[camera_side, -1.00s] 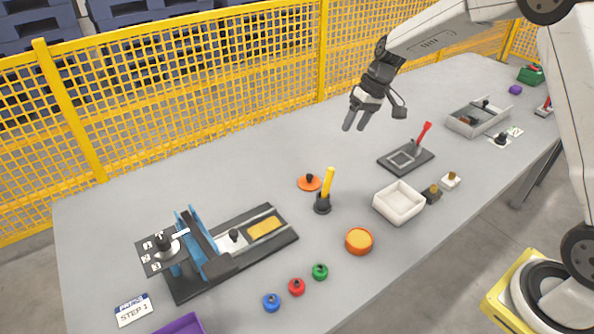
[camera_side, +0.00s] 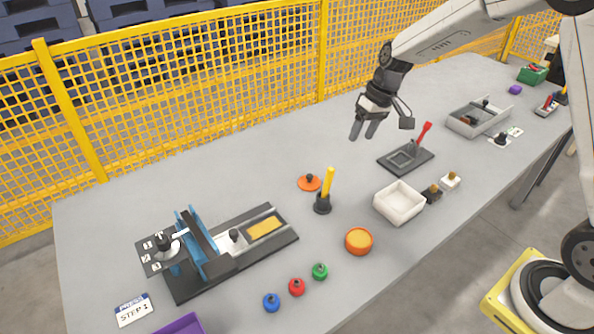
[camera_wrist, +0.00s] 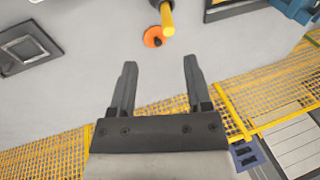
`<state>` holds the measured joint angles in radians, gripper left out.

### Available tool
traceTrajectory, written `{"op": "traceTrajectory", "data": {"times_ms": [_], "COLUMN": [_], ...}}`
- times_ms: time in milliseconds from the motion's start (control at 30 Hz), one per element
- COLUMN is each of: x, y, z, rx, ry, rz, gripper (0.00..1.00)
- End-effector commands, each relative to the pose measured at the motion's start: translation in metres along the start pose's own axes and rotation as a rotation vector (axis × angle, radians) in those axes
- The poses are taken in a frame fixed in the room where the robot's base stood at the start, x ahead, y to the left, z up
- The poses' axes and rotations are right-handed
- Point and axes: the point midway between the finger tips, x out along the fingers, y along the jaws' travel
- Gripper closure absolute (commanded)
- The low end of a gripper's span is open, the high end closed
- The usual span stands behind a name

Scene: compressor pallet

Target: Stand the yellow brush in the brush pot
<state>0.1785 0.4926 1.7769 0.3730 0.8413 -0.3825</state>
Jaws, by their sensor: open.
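The yellow brush (camera_side: 328,183) stands upright, slightly tilted, in the small dark brush pot (camera_side: 322,206) near the middle of the table. Its yellow handle (camera_wrist: 168,20) also shows at the top of the wrist view, where the pot is mostly cut off by the frame edge. My gripper (camera_side: 362,130) is open and empty, in the air above the table, up and to the right of the brush in the side view. Its two fingers (camera_wrist: 158,75) are spread apart in the wrist view with nothing between them.
An orange lid (camera_side: 309,183) lies close behind the pot. A white bin (camera_side: 399,201), an orange round tub (camera_side: 359,241) and a dark plate with a red lever (camera_side: 406,158) stand to the right. A blue press (camera_side: 196,243) is at the left. A yellow mesh fence runs behind.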

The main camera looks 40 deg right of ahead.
Motion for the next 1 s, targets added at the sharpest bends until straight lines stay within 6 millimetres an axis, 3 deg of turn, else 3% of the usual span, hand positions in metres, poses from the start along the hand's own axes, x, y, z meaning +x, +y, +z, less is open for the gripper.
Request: {"op": "traceTrajectory", "data": {"times_ms": [633, 800, 1000], "x": [0.007, 0.010, 0.011], "y": [-0.022, -0.023, -0.023], "z": [0.158, 0.182, 0.191], "rx": [-0.050, -0.066, -0.072], "ry": [0.093, 0.117, 0.124], "rz": [0.235, 0.251, 0.256], "gripper": [0.37, 0.37, 0.37]}}
